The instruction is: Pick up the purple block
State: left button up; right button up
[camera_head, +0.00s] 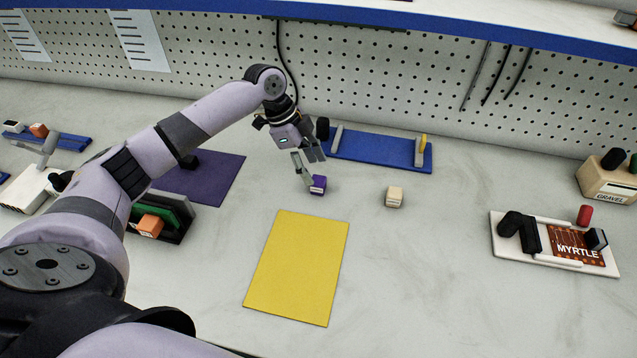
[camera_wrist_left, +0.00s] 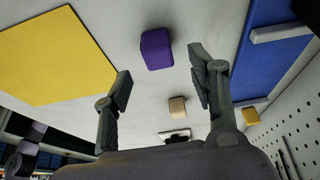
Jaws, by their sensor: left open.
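The purple block (camera_head: 318,184) sits on the grey table, between the yellow mat and the blue rack in the head view. In the left wrist view the purple block (camera_wrist_left: 157,49) lies ahead of the fingers, nearly centred between them. My left gripper (camera_head: 309,168) is just beside the block, coming from above and left in the head view. In the left wrist view my left gripper (camera_wrist_left: 160,85) has its two fingers wide apart with nothing between them. The right gripper does not show.
A cream block (camera_head: 395,197) stands right of the purple one. A yellow mat (camera_head: 297,267) lies in front, a purple mat (camera_head: 206,178) to the left, and a blue rack (camera_head: 375,151) behind. A white fixture with a MYRTLE board (camera_head: 575,245) is at right.

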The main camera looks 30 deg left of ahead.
aim_at(318, 179)
pick_arm(q)
jog(key=shift+p+x, duration=0.55)
jog(key=shift+x, duration=2.2)
jog(key=shift+s+a, duration=0.1)
jog(key=shift+c, duration=0.4)
jog(key=c, duration=1.1)
